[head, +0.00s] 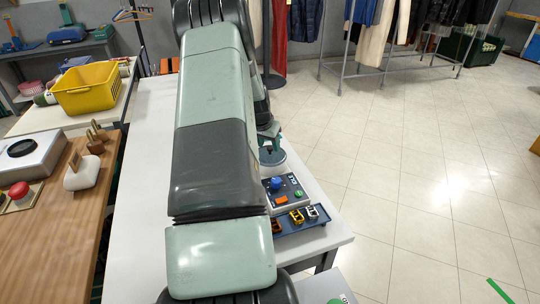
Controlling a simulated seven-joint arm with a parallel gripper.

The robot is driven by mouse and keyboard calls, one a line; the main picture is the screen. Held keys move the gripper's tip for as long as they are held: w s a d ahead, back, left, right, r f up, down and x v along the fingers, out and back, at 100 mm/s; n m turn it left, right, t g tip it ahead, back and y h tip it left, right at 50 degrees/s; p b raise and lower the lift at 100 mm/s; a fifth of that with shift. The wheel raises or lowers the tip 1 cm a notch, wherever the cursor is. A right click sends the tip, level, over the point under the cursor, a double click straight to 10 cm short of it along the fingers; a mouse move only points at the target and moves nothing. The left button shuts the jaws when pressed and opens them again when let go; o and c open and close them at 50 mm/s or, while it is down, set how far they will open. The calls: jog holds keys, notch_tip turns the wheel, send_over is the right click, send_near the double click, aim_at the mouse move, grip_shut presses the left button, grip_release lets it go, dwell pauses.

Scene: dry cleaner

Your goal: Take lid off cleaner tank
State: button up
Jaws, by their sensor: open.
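A round blue-grey disc-shaped top (272,158) shows on the white table, just right of my arm. It may be the cleaner tank's lid, but my arm hides much around it, and the tank's body cannot be made out. My gripper (269,134) is partly visible directly above this disc, pointing down, and is open. Its fingertips are small and partly hidden, so I cannot tell whether they touch the lid or stand around a part of it.
A control panel (284,193) with coloured buttons and a blue tray (312,226) of small toy-car-like items lie nearer on the white table (150,150). A yellow basket (87,88) is at the left. A brown counter (60,240) is near left. Clothes racks stand behind; the right floor is open.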

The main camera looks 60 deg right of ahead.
jog(key=shift+x, duration=1.1)
grip_shut()
